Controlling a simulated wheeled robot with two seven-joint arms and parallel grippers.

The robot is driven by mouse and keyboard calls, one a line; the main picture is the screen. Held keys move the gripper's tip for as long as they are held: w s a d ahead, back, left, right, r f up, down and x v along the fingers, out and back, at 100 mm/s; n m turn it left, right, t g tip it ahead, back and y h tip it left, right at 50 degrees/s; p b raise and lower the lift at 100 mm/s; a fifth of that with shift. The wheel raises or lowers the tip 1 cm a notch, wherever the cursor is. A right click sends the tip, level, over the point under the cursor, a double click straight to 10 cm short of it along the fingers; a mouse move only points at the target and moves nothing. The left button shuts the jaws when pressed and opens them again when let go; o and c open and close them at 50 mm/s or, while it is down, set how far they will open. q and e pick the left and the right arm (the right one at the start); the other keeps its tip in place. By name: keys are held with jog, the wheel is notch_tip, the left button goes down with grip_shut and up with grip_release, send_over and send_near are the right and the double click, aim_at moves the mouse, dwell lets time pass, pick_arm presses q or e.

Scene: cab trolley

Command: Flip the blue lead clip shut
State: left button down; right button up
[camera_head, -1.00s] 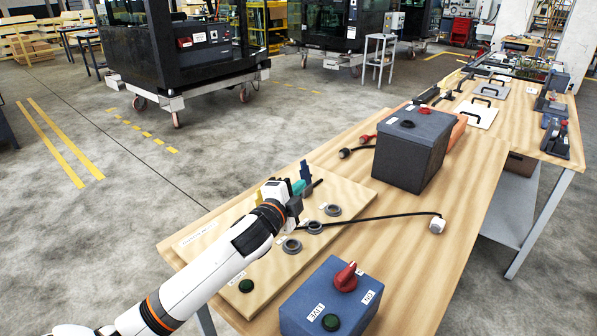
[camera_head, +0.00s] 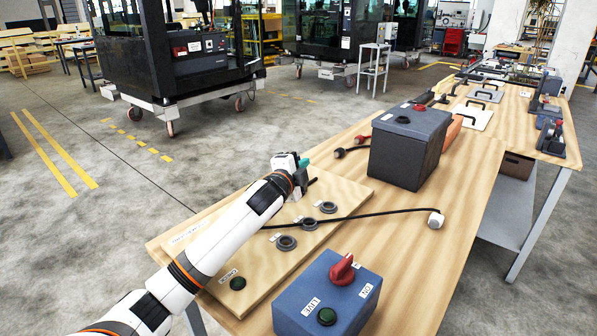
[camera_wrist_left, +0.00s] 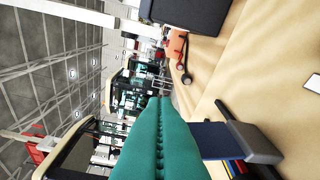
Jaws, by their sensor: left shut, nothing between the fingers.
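The blue lead clip (camera_wrist_left: 213,141) shows in the left wrist view as a dark blue flap against a grey block (camera_wrist_left: 252,143), beside several coloured leads (camera_wrist_left: 236,168). Part of the flap is hidden behind my fingers, and I cannot tell its angle. In the head view the blue flap does not show; my gripper is in front of that spot. My left gripper (camera_head: 305,162) has teal fingers, shut and empty, above the far edge of the wooden board. In the left wrist view the fingers (camera_wrist_left: 158,125) overlap or touch the flap; I cannot tell which. My right gripper is out of view.
The wooden board (camera_head: 262,264) carries grey rings (camera_head: 286,243) and a green button (camera_head: 238,283). A black cable (camera_head: 385,212) crosses it. A blue switch box (camera_head: 300,290) stands in front, a dark grey box (camera_head: 400,155) behind. Bare tabletop (camera_head: 400,250) lies to the right.

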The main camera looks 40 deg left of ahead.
pick_arm(q)
jog(key=shift+a+f, duration=0.1)
jog(key=shift+a, duration=0.45)
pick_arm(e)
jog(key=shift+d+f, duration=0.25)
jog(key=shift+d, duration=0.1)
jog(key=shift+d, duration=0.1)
pick_arm(q)
jog(key=shift+a+n+p, duration=0.5)
jog(key=shift+n+p, duration=0.2)
jog(key=shift+p, duration=0.35)
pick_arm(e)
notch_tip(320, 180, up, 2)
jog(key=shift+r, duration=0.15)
